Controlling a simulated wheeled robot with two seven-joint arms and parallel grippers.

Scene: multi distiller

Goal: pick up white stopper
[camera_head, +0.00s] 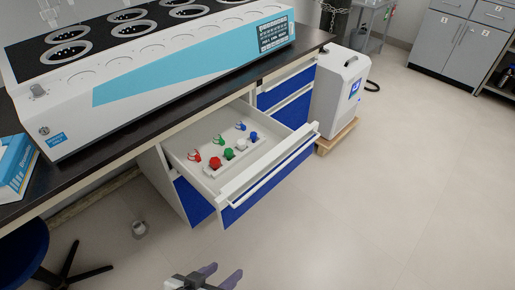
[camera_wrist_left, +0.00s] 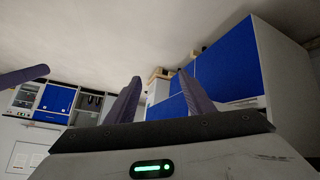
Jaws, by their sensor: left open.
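The white stopper (camera_head: 241,145) stands in a white holder in the open drawer (camera_head: 262,166), in a row between a green stopper (camera_head: 228,154) and a blue stopper (camera_head: 253,136). A red stopper (camera_head: 215,163) is at the near-left end of the row. My left gripper (camera_head: 221,274) is at the bottom edge of the head view, open and empty, well apart from the drawer. Its two purple fingers (camera_wrist_left: 158,98) stand apart in the left wrist view, with nothing between them. A purple finger-like bar shows at that view's left edge; I cannot tell whose it is.
Smaller red, green and blue pieces lie behind the row. A large white distiller (camera_head: 150,85) stands on the dark bench above. The drawer front with its handle (camera_head: 275,176) juts into the room. A stool (camera_head: 30,245) is at lower left. The floor at right is clear.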

